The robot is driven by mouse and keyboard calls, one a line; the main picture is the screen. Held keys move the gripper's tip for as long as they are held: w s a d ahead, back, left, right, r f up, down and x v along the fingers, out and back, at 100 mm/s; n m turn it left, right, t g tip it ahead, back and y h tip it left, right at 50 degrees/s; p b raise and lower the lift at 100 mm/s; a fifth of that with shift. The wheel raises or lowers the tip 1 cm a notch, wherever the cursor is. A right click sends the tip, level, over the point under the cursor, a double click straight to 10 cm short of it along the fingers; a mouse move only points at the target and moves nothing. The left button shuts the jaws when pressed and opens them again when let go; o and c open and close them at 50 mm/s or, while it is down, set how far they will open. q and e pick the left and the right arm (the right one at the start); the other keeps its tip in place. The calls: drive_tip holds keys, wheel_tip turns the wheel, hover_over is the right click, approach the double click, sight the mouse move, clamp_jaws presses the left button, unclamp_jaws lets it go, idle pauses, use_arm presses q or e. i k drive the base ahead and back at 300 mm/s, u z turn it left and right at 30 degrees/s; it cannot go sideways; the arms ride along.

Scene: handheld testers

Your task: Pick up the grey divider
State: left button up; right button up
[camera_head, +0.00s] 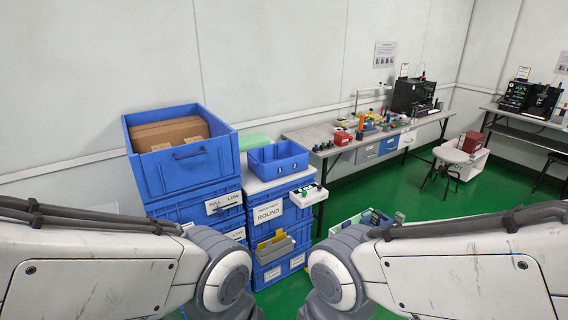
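A grey divider (277,249) stands tilted in the open front of a lower blue bin (298,236), in the stack left of the picture's middle. Yellow pieces (263,244) stand right beside and behind it. It is small in the head view, and its lower part is hidden by the bin. My two arms come in from the left and right in the foreground, with their joints on either side of the lower middle. Neither gripper shows in this view.
A large blue crate (160,188) with cardboard boxes (172,133) tops the left stack. A blue two-compartment tray (262,172) sits on the right stack. A workbench (330,150) with testers stands along the wall.

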sight(269, 247)
drive_tip(key=u, duration=0.75)
drive_tip(key=i, duration=1.55)
drive_tip(key=z, duration=0.8)
drive_tip(key=i, duration=0.75)
drive_tip(key=z, duration=0.75)
